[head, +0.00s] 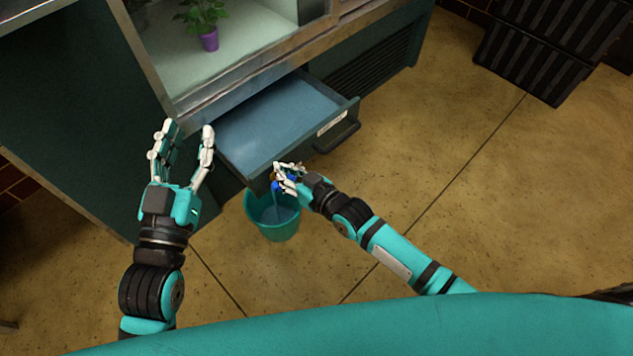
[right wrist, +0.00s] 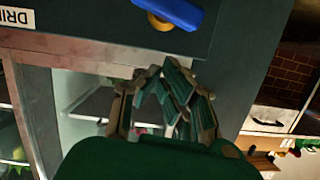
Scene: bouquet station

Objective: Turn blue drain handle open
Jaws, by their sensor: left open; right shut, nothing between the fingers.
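The blue drain handle (right wrist: 172,10) shows at the top of the right wrist view, with a brass fitting (right wrist: 160,23) at it. In the head view the handle (head: 277,186) is partly hidden by my right gripper (head: 276,171) at the front corner of the pulled-out drawer (head: 247,166). My right gripper is shut and empty, close to the handle; in the right wrist view its fingertips (right wrist: 170,85) appear apart from it. A pale blue streak, seemingly water, shows below the handle over the teal bucket (head: 285,233). My left gripper (head: 188,128) is open and empty, left of the drawer.
The drawer holds a blue surface (head: 275,112) and has a front label (head: 331,124) and dark pull handle (head: 338,137). A plant in a purple pot (head: 210,40) stands in the cabinet above. Dark crates (head: 545,50) stand at back right. The floor (head: 480,200) at right is clear.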

